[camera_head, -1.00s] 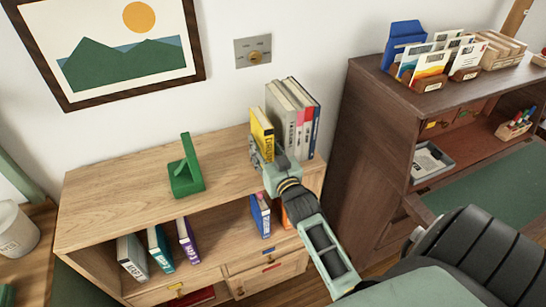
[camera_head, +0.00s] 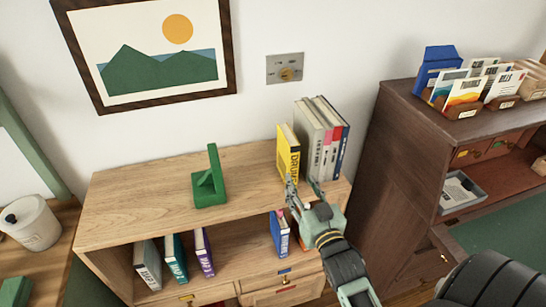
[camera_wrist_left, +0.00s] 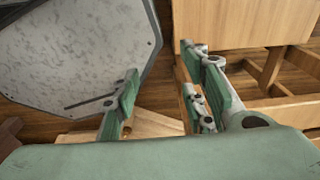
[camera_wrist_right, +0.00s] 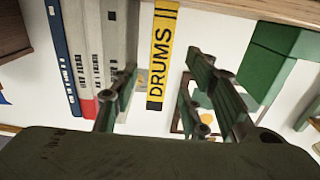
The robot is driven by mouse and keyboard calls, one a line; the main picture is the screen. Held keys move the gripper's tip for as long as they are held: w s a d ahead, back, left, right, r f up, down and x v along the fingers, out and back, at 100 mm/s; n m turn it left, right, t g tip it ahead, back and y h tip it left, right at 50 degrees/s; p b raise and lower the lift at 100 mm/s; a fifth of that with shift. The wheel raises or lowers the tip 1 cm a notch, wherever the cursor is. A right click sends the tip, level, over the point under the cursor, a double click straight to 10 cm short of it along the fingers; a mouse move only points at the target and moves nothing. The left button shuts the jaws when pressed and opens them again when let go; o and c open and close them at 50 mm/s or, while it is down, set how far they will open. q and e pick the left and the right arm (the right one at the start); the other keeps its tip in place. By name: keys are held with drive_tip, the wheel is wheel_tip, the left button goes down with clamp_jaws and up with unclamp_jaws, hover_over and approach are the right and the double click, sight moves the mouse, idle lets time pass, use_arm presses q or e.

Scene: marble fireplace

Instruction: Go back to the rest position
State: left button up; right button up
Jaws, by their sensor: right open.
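My right gripper (camera_head: 303,183) is at the front edge of the wooden shelf unit's top (camera_head: 130,200). Its fingers are spread with nothing between them, just in front of a yellow book (camera_head: 288,150). In the right wrist view the yellow book (camera_wrist_right: 162,55), marked DRUMS, shows beyond the open fingers (camera_wrist_right: 160,85) and appears apart from them. The book stands upright beside a row of grey, red and blue books (camera_head: 322,135). My left gripper (camera_wrist_left: 168,88) shows only in its wrist view, low over the wooden floor, with fingers apart and empty.
A green bookend (camera_head: 209,185) stands left on the shelf top. Books stand in the compartment below, including a blue one (camera_head: 279,235) under my right gripper. A dark wooden desk (camera_head: 390,165) is at the right. A white bin (camera_head: 35,228) is at the left.

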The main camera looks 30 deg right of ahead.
drive_tip(key=s+a+f+n+g+y, duration=0.2)
drive_tip(key=s+a+f+g+y, duration=0.1)
drive_tip(key=s+a+f+g, duration=0.5)
drive_tip(key=s+a+f+n+g+y, duration=0.1)
drive_tip(key=s+a+f+g, duration=0.15)
drive_tip(key=s, duration=0.45)
drive_tip(key=s+a+f+n+g+y, duration=0.1)
drive_tip(key=s+a+f+n+g, duration=0.2)
drive_tip(key=s, duration=0.4)
wheel_tip(320, 180, down, 25)
drive_tip(key=s+m+g, duration=0.1)
drive_tip(key=s+g, duration=0.1)
drive_tip(key=s+d+f, duration=0.2)
drive_tip(key=s+f, duration=1.4)
drive_tip(key=s, duration=0.1)
drive_tip(key=shift+f+g+h, duration=0.25)
drive_tip(key=shift+g+h, duration=0.05)
drive_tip(key=shift+g, duration=0.15)
